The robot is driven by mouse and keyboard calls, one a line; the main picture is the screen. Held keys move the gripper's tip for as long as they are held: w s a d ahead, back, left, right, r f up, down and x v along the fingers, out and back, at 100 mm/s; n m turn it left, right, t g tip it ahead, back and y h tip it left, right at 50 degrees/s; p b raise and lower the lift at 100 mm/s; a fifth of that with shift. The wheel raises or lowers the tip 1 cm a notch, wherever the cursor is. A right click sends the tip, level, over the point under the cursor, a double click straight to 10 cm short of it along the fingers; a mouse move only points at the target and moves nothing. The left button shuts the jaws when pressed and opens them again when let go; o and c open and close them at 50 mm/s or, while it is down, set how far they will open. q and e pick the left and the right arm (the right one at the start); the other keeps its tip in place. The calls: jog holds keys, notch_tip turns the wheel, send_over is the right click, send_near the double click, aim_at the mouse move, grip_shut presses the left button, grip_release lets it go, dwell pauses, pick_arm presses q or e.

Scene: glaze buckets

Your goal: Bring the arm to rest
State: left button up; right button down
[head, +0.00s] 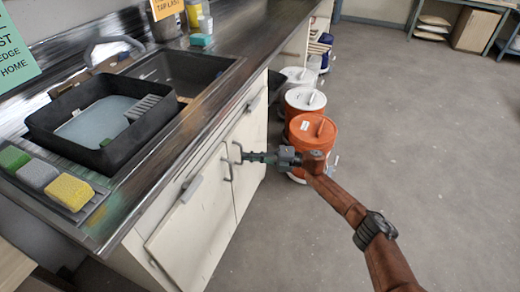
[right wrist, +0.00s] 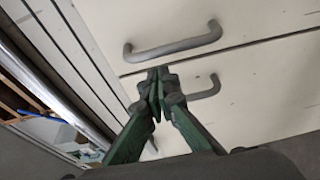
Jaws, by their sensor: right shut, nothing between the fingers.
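My right gripper (head: 250,157) reaches in from the lower right of the head view, in front of the white cabinet doors (head: 190,225) under the counter. Its fingers are shut with nothing between them. In the right wrist view the green fingers of the right gripper (right wrist: 158,85) meet at the tips, close to two grey door handles (right wrist: 172,48). I cannot tell whether the fingertips touch a handle. The doors look closed. My left gripper is not in view.
Orange and white buckets (head: 313,135) stand on the floor beside the cabinet, behind my right gripper. The metal counter (head: 130,190) holds a black tub (head: 60,138), coloured sponges (head: 70,192) and a sink (head: 190,68). The grey floor (head: 430,150) at the right is clear.

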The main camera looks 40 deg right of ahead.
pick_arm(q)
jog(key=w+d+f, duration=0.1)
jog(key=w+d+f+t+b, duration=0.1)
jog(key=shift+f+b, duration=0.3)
pick_arm(e)
jog(key=d, duration=0.6)
jog(key=shift+w, duration=0.4)
